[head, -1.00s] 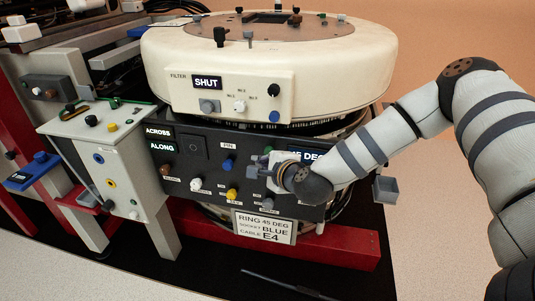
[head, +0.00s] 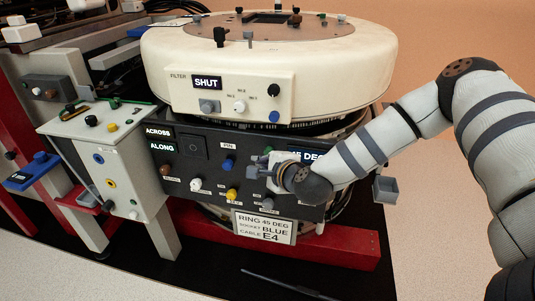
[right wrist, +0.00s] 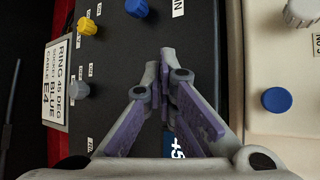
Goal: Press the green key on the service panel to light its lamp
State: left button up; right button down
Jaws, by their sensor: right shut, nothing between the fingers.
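A dark panel (head: 207,145) fills the front of the round machine, with coloured knobs and labels along it. My right gripper (head: 252,166) is shut and empty at this panel, right of its blue knob (head: 228,163). A small dark green key (head: 264,155) shows just above the fingers, partly hidden; I cannot tell whether they touch it. In the right wrist view the shut fingertips (right wrist: 160,62) point at the dark panel and hide what lies behind them. The blue knob shows there too (right wrist: 136,7). No lamp is clearly seen lit. My left gripper is out of view.
A cream filter box (head: 180,95) reading SHUT overhangs the panel. A yellow knob (head: 232,194) and a grey knob (head: 266,199) sit lower on the panel, above a sign (head: 264,227).

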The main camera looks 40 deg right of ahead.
jog(key=shift+w+d, duration=0.3)
jog(key=shift+d, duration=0.05)
jog(key=shift+w+d, duration=0.3)
jog(key=shift+d, duration=0.05)
dwell(0.6)
jog(key=shift+s+a, duration=0.6)
jog(key=shift+a, duration=0.1)
jog(key=s+a+p, duration=0.1)
jog(key=s+a, duration=0.3)
jog(key=shift+a, duration=0.3)
dwell(0.6)
